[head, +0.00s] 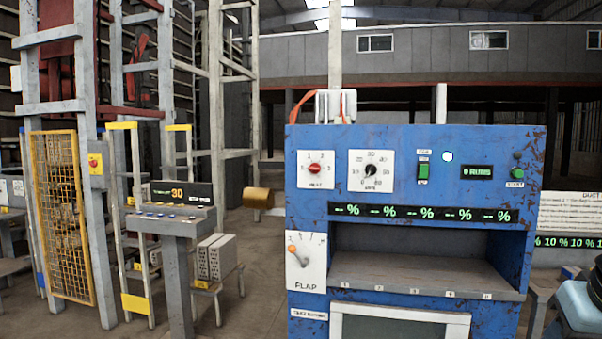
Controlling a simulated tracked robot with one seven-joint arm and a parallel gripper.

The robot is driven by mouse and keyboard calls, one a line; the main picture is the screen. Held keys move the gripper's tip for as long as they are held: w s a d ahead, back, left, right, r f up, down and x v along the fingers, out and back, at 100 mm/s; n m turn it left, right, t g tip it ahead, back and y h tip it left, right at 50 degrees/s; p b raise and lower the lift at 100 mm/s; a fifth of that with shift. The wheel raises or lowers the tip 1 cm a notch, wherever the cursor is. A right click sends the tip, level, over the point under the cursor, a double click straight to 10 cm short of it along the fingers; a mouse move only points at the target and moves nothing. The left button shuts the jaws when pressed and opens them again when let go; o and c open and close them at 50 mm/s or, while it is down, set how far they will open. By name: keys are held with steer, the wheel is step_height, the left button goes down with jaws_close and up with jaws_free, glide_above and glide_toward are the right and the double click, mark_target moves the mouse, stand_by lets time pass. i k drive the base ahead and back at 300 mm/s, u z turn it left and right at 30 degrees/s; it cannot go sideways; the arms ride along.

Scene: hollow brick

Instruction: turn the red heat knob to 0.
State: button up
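The red heat knob (315,169) sits on a square white dial plate at the upper left of the blue machine panel (425,144). Small numbers ring the knob and a dark label lies below it. The knob's pointer is too small to read with certainty, so I cannot tell its setting. My gripper is not in view, and nothing touches the knob or stands in front of it.
A black knob (371,171) is right of the heat knob. A green switch (423,171) and a green button (517,171) are further right. An orange-tipped flap lever (292,249) is below. An open shelf (415,273) lies under the percent display. A grey pedestal (176,227) stands left.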

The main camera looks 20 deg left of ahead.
mark_target(314, 168)
steer(key=u, duration=0.3)
steer(key=i, duration=0.9)
